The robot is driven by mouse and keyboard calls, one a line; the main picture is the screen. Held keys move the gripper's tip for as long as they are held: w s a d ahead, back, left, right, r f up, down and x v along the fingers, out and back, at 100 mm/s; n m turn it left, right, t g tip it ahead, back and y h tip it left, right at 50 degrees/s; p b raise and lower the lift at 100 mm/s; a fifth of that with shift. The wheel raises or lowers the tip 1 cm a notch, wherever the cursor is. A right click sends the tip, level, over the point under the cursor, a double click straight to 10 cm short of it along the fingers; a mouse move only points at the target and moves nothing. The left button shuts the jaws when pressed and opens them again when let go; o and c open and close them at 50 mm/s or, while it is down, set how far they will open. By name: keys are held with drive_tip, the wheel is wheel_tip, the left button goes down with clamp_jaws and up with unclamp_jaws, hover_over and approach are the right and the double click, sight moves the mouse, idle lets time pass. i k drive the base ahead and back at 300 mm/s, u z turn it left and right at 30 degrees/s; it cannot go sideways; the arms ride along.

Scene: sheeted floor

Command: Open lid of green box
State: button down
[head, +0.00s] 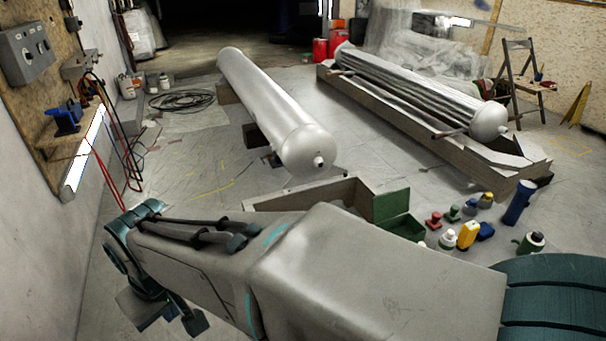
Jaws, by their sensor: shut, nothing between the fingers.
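A green box (404,226) shows partly on the floor at lower centre, just beyond my arm. A green upright panel (391,204) stands at its back, beside a long grey-brown box-like part (312,193). My arm hides the front and lower parts, so I cannot tell which piece is the lid or how far it is open. My gripper (168,314) is partly visible at the lower left, beyond the wrist end of my arm. It is shut and empty, well to the left of the green box and apart from it.
Several small bottles and containers (467,235) stand right of the green box. A silver cylinder (275,110) lies behind it, and another (420,90) lies in a long wooden crate (400,130). A wall with tools and hoses (68,118) is at left.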

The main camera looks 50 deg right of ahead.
sight(388, 206)
drive_tip(key=i, duration=0.85)
drive_tip(key=z, duration=2.05)
drive_tip(key=i, duration=0.5)
drive_tip(key=u, duration=0.1)
